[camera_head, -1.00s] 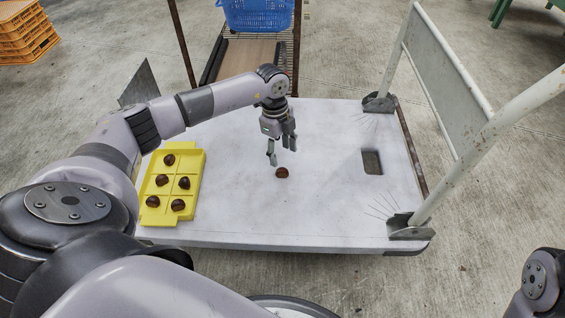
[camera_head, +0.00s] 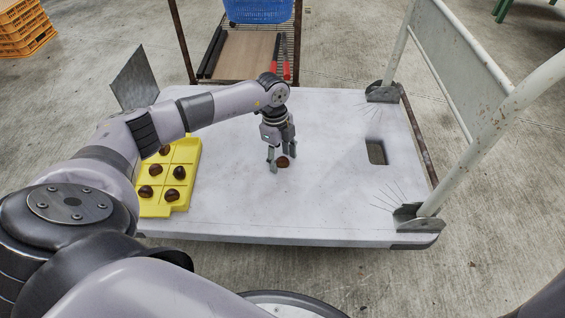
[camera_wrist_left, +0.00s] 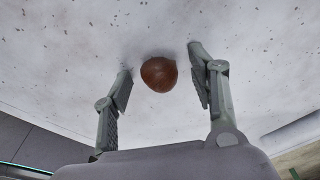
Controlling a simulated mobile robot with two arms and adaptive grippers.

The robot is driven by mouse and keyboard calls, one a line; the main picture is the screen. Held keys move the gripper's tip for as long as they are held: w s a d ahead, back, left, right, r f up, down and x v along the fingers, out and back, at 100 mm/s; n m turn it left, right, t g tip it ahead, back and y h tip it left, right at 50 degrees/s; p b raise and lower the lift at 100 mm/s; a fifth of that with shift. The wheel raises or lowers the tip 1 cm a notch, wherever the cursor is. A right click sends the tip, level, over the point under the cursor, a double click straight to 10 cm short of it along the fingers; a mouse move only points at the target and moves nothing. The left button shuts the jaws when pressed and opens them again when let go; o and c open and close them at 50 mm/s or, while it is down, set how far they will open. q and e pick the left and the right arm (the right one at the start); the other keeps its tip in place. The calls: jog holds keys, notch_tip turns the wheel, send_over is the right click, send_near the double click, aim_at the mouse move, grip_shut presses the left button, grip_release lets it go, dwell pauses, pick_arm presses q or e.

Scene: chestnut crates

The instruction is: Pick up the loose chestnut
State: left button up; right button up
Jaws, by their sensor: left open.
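The loose brown chestnut (camera_head: 283,162) lies on the white cart top (camera_head: 320,200), right of the yellow tray. My left gripper (camera_head: 281,164) points down at it from above, its fingers open. In the left wrist view the chestnut (camera_wrist_left: 159,74) sits between the lines of the two open fingers (camera_wrist_left: 160,75), with a gap on each side and no finger touching it. The yellow divided tray (camera_head: 190,157) at the left of the cart holds several chestnuts in its compartments; my left arm covers part of it. My right gripper is not in view.
A white metal handle frame (camera_head: 470,75) rises at the cart's right end, near a dark rectangular hole (camera_head: 376,152) in the top. A blue basket (camera_head: 262,10) and an orange crate (camera_head: 25,30) stand beyond.

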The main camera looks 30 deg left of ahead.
pick_arm(q)
jog(key=shift+c, duration=0.3)
jog(key=c, duration=0.9)
jog(key=shift+c, duration=0.2)
jog(key=shift+r, duration=0.1)
